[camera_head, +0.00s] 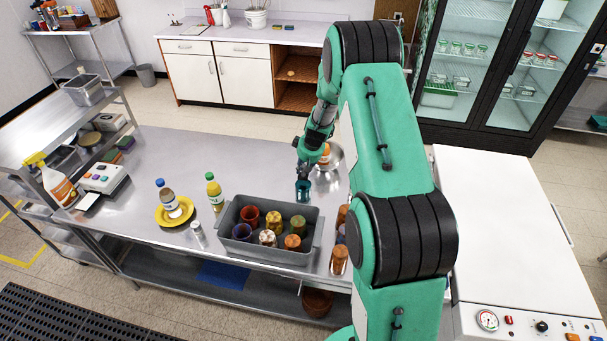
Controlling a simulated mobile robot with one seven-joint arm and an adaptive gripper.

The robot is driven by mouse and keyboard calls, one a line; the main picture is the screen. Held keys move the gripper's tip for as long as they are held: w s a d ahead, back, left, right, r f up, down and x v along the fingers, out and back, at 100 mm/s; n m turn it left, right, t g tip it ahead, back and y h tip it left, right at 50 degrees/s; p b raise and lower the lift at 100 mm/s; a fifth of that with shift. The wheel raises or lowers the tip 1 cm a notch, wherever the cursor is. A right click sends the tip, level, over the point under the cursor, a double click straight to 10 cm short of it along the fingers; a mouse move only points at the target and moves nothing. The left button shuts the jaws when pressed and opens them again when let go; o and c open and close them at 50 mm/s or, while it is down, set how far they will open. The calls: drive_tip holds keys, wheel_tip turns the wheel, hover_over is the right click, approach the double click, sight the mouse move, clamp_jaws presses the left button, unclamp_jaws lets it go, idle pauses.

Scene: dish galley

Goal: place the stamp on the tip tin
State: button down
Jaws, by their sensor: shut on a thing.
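My gripper (303,183) points down over the steel table, behind the grey bin and left of a shiny metal bowl (333,158). It is shut on a small dark teal thing (303,191). This thing is too small and partly covered to tell whether it is the stamp. I cannot pick out the tip tin with certainty. A small silver can (197,231) stands at the table's front edge, left of the grey bin. No other thing in view is clearly a stamp.
The grey bin (268,256) holds several coloured cups and cans. Brown cups (339,260) stand right of the bin, partly behind my arm. The table's back left is clear.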

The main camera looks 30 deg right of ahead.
sight(303, 176)
drive_tip(key=shift+f, duration=0.15)
drive_tip(key=shift+f+p, duration=0.3)
drive_tip(key=shift+f, duration=1.35)
drive_tip(key=shift+f, duration=0.15)
drive_tip(key=c, duration=1.5)
unclamp_jaws()
drive_tip(key=shift+o, duration=0.2)
drive_tip(key=shift+r, duration=0.2)
drive_tip(key=shift+s+r, duration=0.1)
drive_tip(key=shift+r, duration=0.25)
drive_tip(key=b+v, duration=0.1)
drive_tip(key=v, duration=1)
drive_tip(key=shift+s, duration=0.15)
